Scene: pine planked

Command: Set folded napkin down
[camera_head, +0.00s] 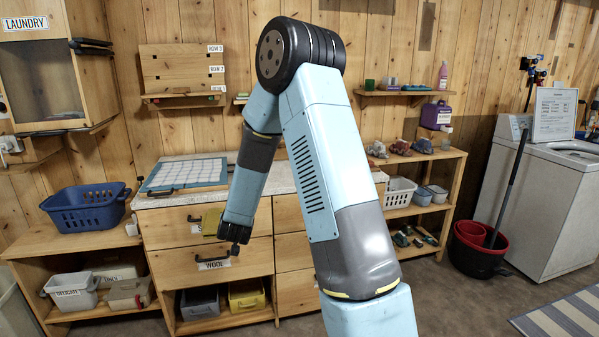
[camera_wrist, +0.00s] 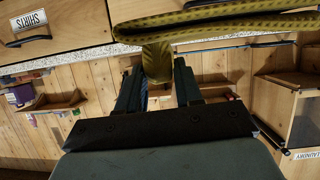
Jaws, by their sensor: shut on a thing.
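The folded napkin (camera_wrist: 225,25) is olive-yellow and textured. In the wrist view it spans the upper right, with a part of it between my fingers. My gripper (camera_wrist: 156,68) is shut on this napkin. In the head view a yellow patch of the napkin (camera_head: 212,219) shows to the left of my dark hand, in front of the drawer fronts. My fingertips are hard to make out there. The napkin appears held below the level of the counter top (camera_head: 150,201).
A blue-framed white grid board (camera_head: 187,174) lies on the counter. The drawer labelled WOOL (camera_head: 212,265) has a dark handle. A blue basket (camera_head: 88,208) stands on the left shelf. Bins sit below.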

